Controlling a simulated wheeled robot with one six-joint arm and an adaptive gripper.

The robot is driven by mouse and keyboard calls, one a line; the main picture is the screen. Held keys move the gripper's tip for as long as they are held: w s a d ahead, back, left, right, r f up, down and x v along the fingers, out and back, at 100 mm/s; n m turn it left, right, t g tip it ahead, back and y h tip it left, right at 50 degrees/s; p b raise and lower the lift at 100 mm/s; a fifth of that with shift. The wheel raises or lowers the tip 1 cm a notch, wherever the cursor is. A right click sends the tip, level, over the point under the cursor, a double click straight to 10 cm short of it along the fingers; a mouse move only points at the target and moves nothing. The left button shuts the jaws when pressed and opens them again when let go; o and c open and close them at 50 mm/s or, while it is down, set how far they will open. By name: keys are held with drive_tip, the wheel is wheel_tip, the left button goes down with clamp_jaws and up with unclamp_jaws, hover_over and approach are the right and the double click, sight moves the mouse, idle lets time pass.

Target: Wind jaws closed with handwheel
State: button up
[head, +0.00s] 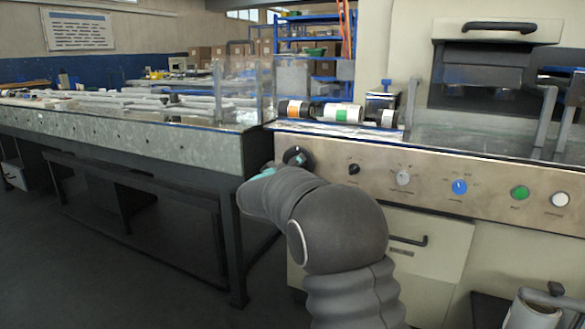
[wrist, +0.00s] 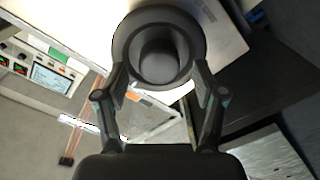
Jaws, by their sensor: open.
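The handwheel is a dark round wheel (head: 297,156) at the left end of the machine's front panel in the head view, partly hidden by my arm. In the wrist view a dark round rim with a thick central hub (wrist: 160,60), which looks like this wheel, fills the top middle. My gripper (wrist: 160,76) is open, with one finger on each side of the rim's lower part. I cannot tell whether the fingertips touch it. In the head view my gripper (head: 264,171) is mostly hidden behind my arm at the wheel. I cannot make out the machine's jaws for certain.
The panel (head: 330,165) carries a black knob (head: 353,169), a blue knob (head: 459,187) and a green button (head: 520,193) right of the wheel. A drawer handle (head: 408,241) sticks out below. A long conveyor table (head: 120,133) stands left. Dark floor (head: 120,270) is open at front left.

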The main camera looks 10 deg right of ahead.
drive_tip(key=shift+w+d, duration=0.25)
drive_tip(key=shift+w, duration=0.1)
drive_tip(key=c, duration=1.1)
drive_tip(key=shift+c, duration=0.2)
